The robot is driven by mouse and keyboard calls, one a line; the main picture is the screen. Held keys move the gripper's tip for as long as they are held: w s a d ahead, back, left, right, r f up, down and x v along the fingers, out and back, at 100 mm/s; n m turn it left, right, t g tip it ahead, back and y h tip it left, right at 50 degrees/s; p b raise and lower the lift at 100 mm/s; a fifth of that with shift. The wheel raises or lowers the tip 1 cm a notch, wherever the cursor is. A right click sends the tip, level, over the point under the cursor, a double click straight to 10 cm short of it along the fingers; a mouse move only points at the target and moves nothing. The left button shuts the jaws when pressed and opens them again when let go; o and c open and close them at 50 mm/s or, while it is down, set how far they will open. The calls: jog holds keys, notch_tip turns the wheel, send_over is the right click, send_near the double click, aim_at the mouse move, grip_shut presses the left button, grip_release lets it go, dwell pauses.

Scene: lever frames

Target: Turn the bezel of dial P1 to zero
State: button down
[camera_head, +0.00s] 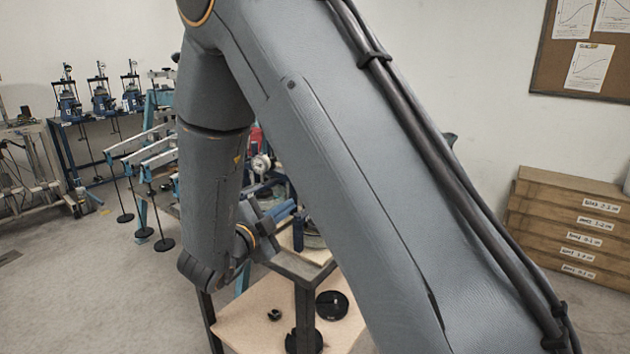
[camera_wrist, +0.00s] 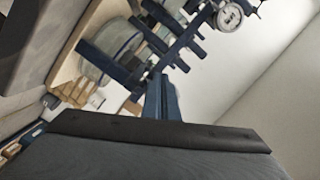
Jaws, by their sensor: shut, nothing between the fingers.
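A round white-faced dial (camera_head: 261,163) shows in the head view just right of my forearm, partly crowded by my arm. A round dial (camera_wrist: 229,17) also shows at the top right of the wrist view, tilted in the picture. I cannot read a P1 label, the scale or the needle. My gripper (camera_head: 287,210) is below and to the right of the dial in the head view, with its blue fingers pointing right. In the wrist view my gripper (camera_wrist: 161,94) is shut and empty, apart from the dial.
A clear round vessel (camera_wrist: 108,52) and dark blue frame bars are close by in the wrist view. Black round weights (camera_head: 331,305) lie on a low wooden shelf. Lever frames with hanging weights stand at left. Wooden boxes (camera_head: 568,222) are stacked at right.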

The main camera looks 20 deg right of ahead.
jog(key=shift+m+g+h, duration=0.3)
jog(key=shift+m+h, duration=0.2)
jog(key=shift+h, duration=0.2)
jog(key=shift+s+d+r+b+x, duration=0.1)
jog(key=shift+b+x, duration=0.1)
jog(key=shift+x, duration=0.8)
jog(key=shift+s+d+r+b+x, duration=0.1)
jog(key=shift+r+b+x, duration=0.1)
jog(key=shift+x, duration=0.8)
jog(key=shift+s+d+r+b+x, duration=0.1)
jog(key=shift+b+x, duration=0.1)
jog(key=shift+x, duration=0.85)
jog(key=shift+d, duration=0.1)
jog(key=shift+w+a+r+p, duration=0.2)
jog(key=shift+r, duration=0.2)
jog(key=shift+w+a+r+p, duration=0.15)
jog(key=shift+w+a+r, duration=0.05)
jog(key=shift+r, duration=0.2)
jog(key=shift+w+a+r+p, duration=0.15)
jog(key=shift+r+p, duration=0.1)
jog(key=shift+r, duration=0.2)
jog(key=shift+w+a+r+p, duration=0.1)
jog(key=shift+r+p, duration=0.1)
jog(key=shift+r, duration=0.25)
jog(key=shift+w+a, duration=0.1)
jog(key=shift+w, duration=0.05)
